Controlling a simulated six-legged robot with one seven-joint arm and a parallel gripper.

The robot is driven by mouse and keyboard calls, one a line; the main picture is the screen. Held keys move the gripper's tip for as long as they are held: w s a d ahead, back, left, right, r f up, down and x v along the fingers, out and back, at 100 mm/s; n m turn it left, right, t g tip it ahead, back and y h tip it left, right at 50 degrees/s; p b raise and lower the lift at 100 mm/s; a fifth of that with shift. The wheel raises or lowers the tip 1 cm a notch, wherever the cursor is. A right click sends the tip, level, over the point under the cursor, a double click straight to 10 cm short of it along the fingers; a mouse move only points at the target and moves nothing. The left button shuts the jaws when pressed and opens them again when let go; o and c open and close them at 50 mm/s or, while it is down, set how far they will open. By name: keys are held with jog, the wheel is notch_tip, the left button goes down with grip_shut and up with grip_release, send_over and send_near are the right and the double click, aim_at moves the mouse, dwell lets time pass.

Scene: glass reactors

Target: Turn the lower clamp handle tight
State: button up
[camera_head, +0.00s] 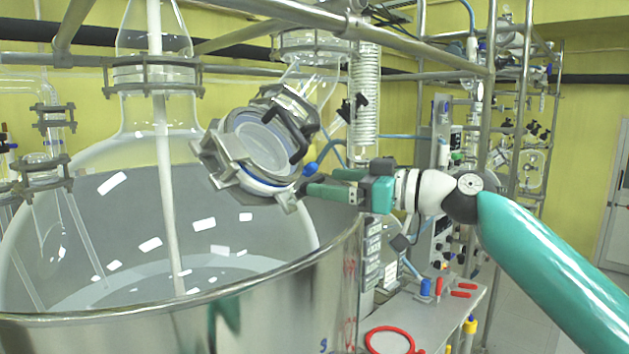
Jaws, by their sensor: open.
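A round glass port with a grey metal clamp ring (225,168) projects at an angle from the large glass reactor (100,190). A dark curved handle (301,147) is on the right side of this clamp. A small blue knob (311,169) shows just below that handle. I cannot tell for sure which part is the lower clamp handle. My gripper (320,181) is open, with its teal fingers pointing left at the lower right of the clamp. The fingertips are close to the clamp's lower right edge; whether they touch it is unclear.
A wide steel vessel (270,305) with a raised rim stands below the port. Metal frame pipes (400,42) cross above. A bench (430,318) at the lower right holds red-handled tools (462,290) and a red ring (390,330). A coiled glass column (365,90) rises behind my gripper.

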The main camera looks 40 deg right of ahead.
aim_at(318, 180)
jog(key=x, duration=0.4)
jog(key=shift+s, duration=0.1)
jog(key=c, duration=1)
